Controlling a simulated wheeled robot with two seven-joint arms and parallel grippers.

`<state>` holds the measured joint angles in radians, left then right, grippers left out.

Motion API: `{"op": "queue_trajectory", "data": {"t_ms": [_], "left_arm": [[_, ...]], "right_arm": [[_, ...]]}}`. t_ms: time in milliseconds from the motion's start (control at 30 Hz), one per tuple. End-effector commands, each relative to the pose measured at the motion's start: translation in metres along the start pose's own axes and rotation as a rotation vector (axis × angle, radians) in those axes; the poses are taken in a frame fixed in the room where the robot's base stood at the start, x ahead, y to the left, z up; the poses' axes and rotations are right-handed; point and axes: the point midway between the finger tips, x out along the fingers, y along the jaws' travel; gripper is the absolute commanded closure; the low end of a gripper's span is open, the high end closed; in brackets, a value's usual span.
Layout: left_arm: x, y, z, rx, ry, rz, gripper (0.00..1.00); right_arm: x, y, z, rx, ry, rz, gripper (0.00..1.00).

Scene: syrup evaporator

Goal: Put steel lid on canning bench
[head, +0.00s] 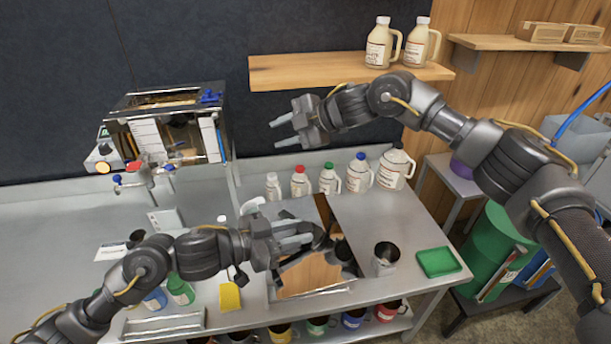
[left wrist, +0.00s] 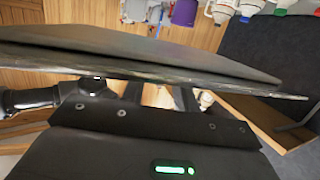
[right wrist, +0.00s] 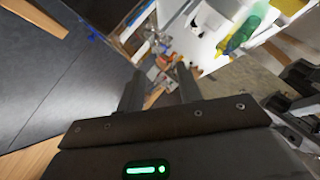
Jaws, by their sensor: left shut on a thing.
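My left gripper (head: 300,236) is shut on the steel lid (head: 310,274), a flat plate that looks brownish in the head view, perhaps from reflection. The lid is tilted over the front part of the steel bench (head: 375,225); I cannot tell whether it touches the bench. In the left wrist view the lid (left wrist: 150,55) is a wide grey sheet across the jaws, hiding most of the fingers. My right gripper (head: 279,132) is open and empty, high above the back of the bench; its two spread fingers (right wrist: 158,90) also show in the right wrist view.
Several capped jugs (head: 329,178) line the bench's back edge. A glass-fronted machine (head: 165,130) with taps is at the left. A wooden shelf (head: 340,70) is above. Bare bench lies in front of the jugs.

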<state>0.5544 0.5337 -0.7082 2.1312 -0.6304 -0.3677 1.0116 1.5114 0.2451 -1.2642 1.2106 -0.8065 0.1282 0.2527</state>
Motion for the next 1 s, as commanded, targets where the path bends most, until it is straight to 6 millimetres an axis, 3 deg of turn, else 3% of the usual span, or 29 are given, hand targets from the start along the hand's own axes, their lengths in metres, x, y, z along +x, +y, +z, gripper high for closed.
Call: {"op": "queue_trajectory", "data": {"t_ms": [33, 100, 200, 300, 500, 700, 1000], "left_arm": [[0.000, 0.000, -0.001, 0.000, 0.002, 0.000, 1.00], [0.000, 0.000, -0.001, 0.000, 0.002, 0.000, 1.00], [0.000, 0.000, -0.001, 0.000, 0.002, 0.000, 1.00], [0.000, 0.000, -0.001, 0.001, 0.002, 0.000, 1.00], [0.000, 0.000, -0.001, 0.001, 0.002, 0.000, 1.00], [0.000, 0.000, -0.001, 0.000, 0.002, 0.000, 1.00], [0.000, 0.000, -0.001, 0.000, 0.002, -0.001, 1.00]], "right_arm": [[0.004, 0.000, -0.035, -0.129, 0.029, -0.067, 0.65], [0.006, -0.012, -0.075, -0.315, 0.068, -0.185, 0.65], [0.002, -0.038, -0.113, -0.553, 0.104, -0.368, 0.65], [-0.013, -0.066, -0.131, -0.745, 0.118, -0.559, 0.65], [-0.061, -0.101, -0.128, -0.960, 0.100, -0.888, 0.65], [-0.097, -0.111, -0.119, -1.020, 0.074, -1.066, 0.65], [-0.105, -0.116, -0.115, -1.026, 0.069, -1.108, 0.65]]}}
